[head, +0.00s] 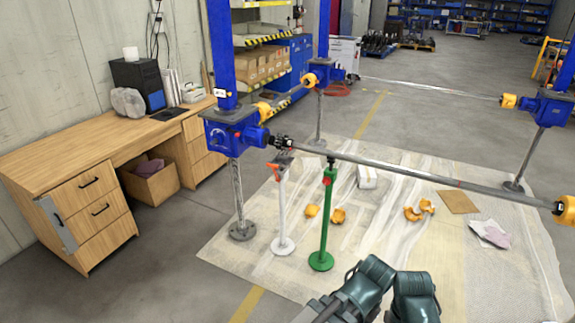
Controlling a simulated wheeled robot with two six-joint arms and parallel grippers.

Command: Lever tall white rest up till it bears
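The tall white rest (282,212) stands upright on its round base on the floor sheet. Its orange-red lever (276,168) is near its top, just below the dark coupling (283,143) at the left end of the long grey shaft (430,177). I cannot tell whether its head touches the shaft. A green rest (325,222) stands to its right, with its dark head at the shaft's underside. Dark teal parts of my arms (366,288) show at the bottom edge. No gripper fingers can be made out in the head view.
Blue screw jacks (234,130) on posts surround the work area. Orange covers (338,215) and a brown sheet (458,202) lie on the pale floor sheet (385,245). A wooden desk (75,163) stands at left. Bare floor lies between desk and sheet.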

